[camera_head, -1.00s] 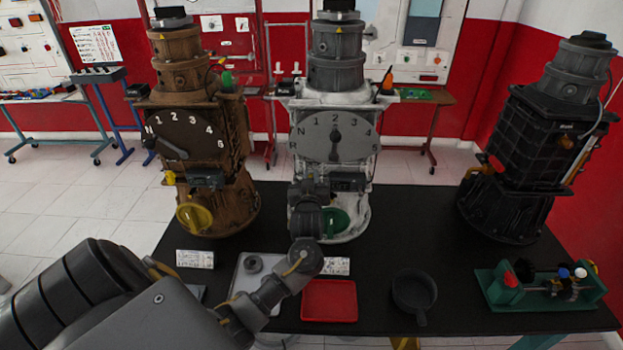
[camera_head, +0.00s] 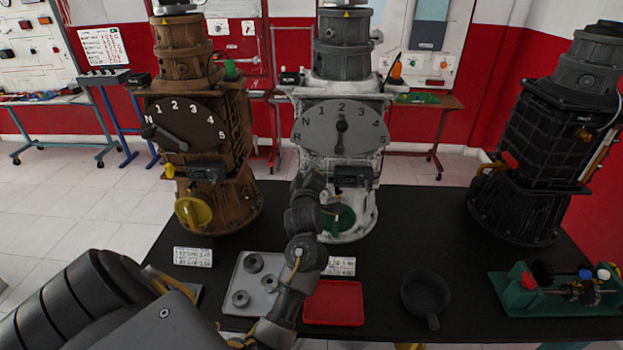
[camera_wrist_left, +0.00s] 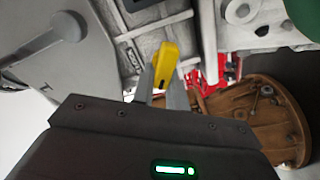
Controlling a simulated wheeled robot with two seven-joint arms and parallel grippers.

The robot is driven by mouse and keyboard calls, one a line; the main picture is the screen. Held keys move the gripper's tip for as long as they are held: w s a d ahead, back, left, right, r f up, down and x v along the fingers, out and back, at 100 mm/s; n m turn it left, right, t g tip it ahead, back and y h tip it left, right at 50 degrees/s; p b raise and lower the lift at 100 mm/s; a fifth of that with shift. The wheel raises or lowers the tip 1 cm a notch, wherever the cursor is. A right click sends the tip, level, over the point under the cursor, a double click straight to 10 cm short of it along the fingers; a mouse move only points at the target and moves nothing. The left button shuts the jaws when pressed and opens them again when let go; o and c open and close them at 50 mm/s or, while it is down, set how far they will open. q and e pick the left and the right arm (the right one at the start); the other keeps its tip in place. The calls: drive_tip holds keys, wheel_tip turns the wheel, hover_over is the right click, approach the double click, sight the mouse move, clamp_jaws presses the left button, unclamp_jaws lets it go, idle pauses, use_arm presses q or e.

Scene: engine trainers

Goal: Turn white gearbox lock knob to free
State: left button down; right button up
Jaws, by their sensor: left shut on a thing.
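The white gearbox (camera_head: 340,215) stands mid-table with a grey numbered dial (camera_head: 341,128) and a small dark display box (camera_head: 352,176). My left gripper (camera_head: 314,180) is at its left front, beside the display box, and hides the lock knob in the head view. In the left wrist view, the yellow lock knob (camera_wrist_left: 165,62) sits at the tips of my left gripper (camera_wrist_left: 163,88), which is shut on it. The knob's long side runs nearly up the picture, slightly tilted. No free or lock marking is readable. My right gripper is not in view.
A brown gearbox (camera_head: 225,190) stands to the left and a black one (camera_head: 510,212) to the right. A grey tray with rings (camera_head: 242,272), a red tray (camera_head: 333,303), a dark pan (camera_head: 425,294) and a green fixture (camera_head: 550,304) occupy the table front.

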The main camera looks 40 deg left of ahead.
use_arm(q)
drive_tip(key=n+b, duration=0.1)
drive_tip(key=n, duration=0.1)
drive_tip(key=f+n+b, duration=0.1)
drive_tip(key=n+b, duration=0.1)
drive_tip(key=shift+s+a, duration=0.1)
drive_tip(key=shift+f+n+b, duration=0.1)
drive_tip(key=shift+n+b, duration=0.75)
drive_tip(key=shift+n, duration=0.25)
drive_tip(key=c, duration=1.4)
unclamp_jaws()
